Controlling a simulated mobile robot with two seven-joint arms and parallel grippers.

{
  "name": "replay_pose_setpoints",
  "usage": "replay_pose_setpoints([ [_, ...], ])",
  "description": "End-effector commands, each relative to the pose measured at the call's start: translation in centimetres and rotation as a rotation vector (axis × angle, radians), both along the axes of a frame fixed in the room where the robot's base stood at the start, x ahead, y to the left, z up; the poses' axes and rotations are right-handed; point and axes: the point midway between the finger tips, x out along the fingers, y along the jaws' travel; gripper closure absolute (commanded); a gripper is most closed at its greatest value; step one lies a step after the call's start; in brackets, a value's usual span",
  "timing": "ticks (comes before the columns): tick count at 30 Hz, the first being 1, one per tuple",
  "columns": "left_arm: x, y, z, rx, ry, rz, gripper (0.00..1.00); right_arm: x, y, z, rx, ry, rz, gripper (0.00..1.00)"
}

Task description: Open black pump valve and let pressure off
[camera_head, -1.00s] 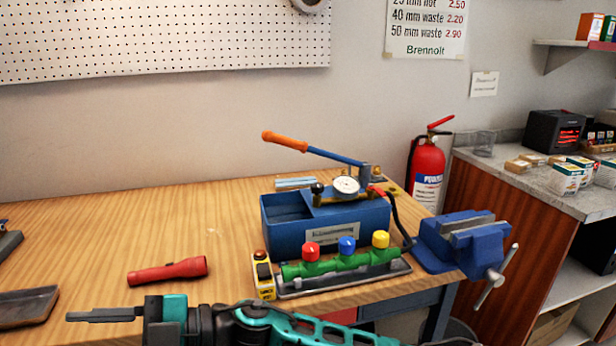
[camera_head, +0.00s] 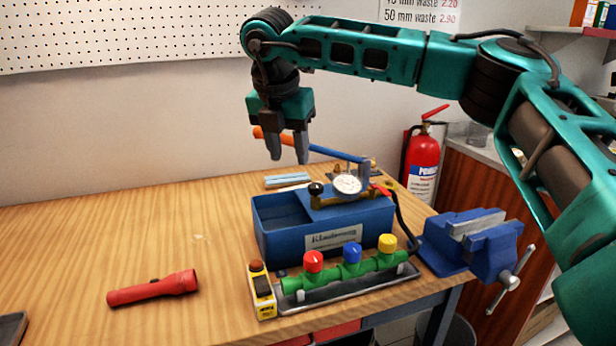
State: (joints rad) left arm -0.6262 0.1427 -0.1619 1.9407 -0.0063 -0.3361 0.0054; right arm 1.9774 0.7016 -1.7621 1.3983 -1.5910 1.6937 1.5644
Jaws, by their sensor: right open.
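The blue test pump (camera_head: 285,240) stands on the wooden bench, with an open tank on its left side. A small black valve knob (camera_head: 316,188) sits on the brass fitting, just left of the round white gauge (camera_head: 347,185). The pump's lever has a blue bar and an orange grip (camera_head: 259,133). My right gripper (camera_head: 288,158) hangs with its fingers pointing down, open and empty. It appears above and left of the black knob and overlaps the lever in the picture. I cannot tell its depth from the lever. My left gripper is not in view.
A green manifold (camera_head: 330,276) with red, blue and yellow caps lies before the pump, beside a yellow device (camera_head: 262,290). A blue vise (camera_head: 475,240) is at the right edge. A red torch (camera_head: 152,288) lies left. The bench's left back is clear.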

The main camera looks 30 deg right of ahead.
Motion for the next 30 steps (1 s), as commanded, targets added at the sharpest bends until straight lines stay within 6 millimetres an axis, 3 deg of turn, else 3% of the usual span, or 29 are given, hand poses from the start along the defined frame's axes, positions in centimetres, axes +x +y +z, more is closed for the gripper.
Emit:
replay_pose_setpoints([
  [3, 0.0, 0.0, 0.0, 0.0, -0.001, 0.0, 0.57, -0.2, -2.4, 2.1, -0.058, -0.033, -0.083, 0.57],
  [8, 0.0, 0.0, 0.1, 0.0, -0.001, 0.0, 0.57, -0.2, -3.5, 1.9, -0.079, -0.041, -0.113, 0.57],
  [21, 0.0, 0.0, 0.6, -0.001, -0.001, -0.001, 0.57, 1.5, -6.1, -6.0, -0.075, -0.039, -0.108, 0.57],
  [30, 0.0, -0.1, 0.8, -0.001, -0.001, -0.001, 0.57, 2.2, -7.1, -9.0, -0.074, -0.041, -0.106, 0.57],
])
